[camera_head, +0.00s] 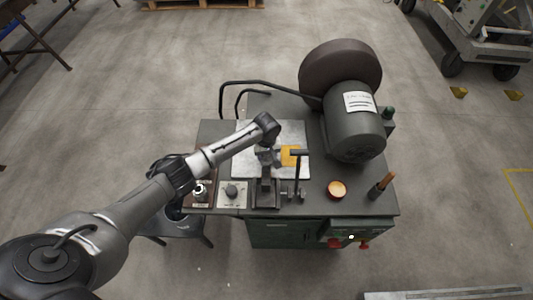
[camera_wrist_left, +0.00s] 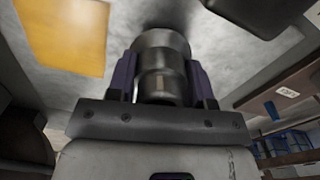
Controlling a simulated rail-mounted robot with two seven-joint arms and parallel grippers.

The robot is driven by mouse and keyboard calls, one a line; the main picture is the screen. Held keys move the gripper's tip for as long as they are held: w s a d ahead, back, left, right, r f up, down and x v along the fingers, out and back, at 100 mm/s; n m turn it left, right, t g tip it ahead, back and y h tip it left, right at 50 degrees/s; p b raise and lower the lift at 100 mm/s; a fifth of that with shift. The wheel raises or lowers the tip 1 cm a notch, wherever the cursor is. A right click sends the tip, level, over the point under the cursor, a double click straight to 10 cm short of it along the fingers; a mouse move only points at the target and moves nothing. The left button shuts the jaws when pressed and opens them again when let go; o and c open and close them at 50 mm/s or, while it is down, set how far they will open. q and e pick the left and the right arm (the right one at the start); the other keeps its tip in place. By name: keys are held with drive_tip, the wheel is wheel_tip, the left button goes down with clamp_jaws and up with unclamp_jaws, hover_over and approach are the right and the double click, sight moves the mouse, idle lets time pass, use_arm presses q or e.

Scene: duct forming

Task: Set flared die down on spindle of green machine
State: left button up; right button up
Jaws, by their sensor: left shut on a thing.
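The flared die (camera_wrist_left: 162,62) is a stepped grey metal cylinder in the left wrist view. My left gripper (camera_wrist_left: 162,85) is shut on it, with a dark purple finger on each side. In the head view my left gripper (camera_head: 268,157) points down over the grey plate on the green machine (camera_head: 282,233), near its middle. The die cannot be made out clearly there. I cannot pick out the spindle with certainty; a dark upright fixture (camera_head: 265,192) stands just below the gripper in the picture. My right gripper is not in view.
A motor (camera_head: 354,122) with a large dark disc stands at the machine's right. A T-handle (camera_head: 299,165), a yellow patch (camera_head: 290,152) and an orange bowl (camera_head: 337,189) lie right of the gripper. Two small boards (camera_head: 203,195) (camera_head: 232,196) sit at the left edge.

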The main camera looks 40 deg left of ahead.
use_arm(q)
drive_tip(key=shift+f, duration=0.2)
idle(0.3)
drive_tip(key=o, duration=1.1)
drive_tip(key=shift+o, duration=1)
drive_tip(key=shift+f, duration=0.1)
wheel_tip(320, 180, up, 14)
drive_tip(key=p, duration=0.3)
drive_tip(key=shift+f, duration=0.1)
